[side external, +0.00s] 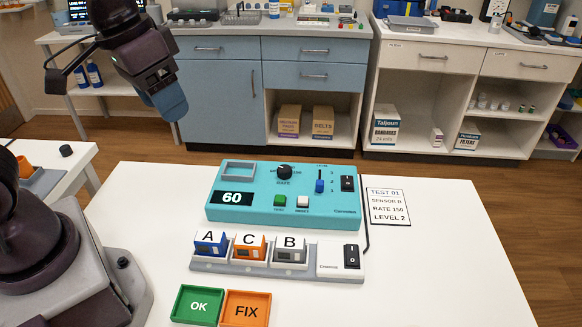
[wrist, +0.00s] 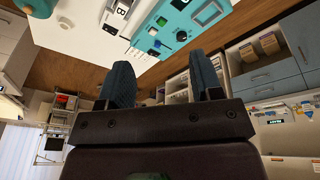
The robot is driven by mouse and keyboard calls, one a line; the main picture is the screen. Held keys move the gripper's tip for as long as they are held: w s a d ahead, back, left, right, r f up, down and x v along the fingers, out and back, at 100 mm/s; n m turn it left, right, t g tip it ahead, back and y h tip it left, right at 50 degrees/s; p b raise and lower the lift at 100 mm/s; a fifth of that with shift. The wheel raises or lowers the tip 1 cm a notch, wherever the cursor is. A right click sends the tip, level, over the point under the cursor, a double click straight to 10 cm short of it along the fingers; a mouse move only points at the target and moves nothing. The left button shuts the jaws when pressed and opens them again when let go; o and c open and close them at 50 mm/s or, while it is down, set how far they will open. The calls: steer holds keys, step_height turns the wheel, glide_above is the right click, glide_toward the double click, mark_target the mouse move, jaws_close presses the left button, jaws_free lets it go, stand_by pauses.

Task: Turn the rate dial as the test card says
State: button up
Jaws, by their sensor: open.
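The rate dial (side external: 284,171) is a black knob marked RATE on the top of a teal box (side external: 258,213). The dial also shows in the wrist view (wrist: 182,36). The box's display (side external: 232,198) reads 60. The test card (side external: 388,206) lies right of the box and reads TEST 01, SENSOR B, RATE 150, LEVEL 2. My gripper (side external: 172,103) is raised at the upper left, well apart from the dial. In the wrist view my gripper (wrist: 162,68) is open, with nothing between its fingers.
The box also has a blue slider (side external: 319,187), a black switch (side external: 347,183), a green button (side external: 280,201) and a white button (side external: 303,201). In front stand a rack (side external: 225,267) with blocks A, C, B, and OK (side external: 198,306) and FIX (side external: 246,309) trays.

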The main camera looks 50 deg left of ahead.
steer(key=w+a+f+n+g, duration=0.1)
steer(key=w+f+n+g, duration=0.2)
steer(key=w+f+n, duration=0.55)
steer(key=n, duration=1.8)
glide_above(285, 168)
step_height(285, 168, down, 6)
steer(key=shift+y, duration=0.4)
step_height(285, 168, down, 12)
steer(key=shift+s+f, duration=0.1)
steer(key=c, duration=0.9)
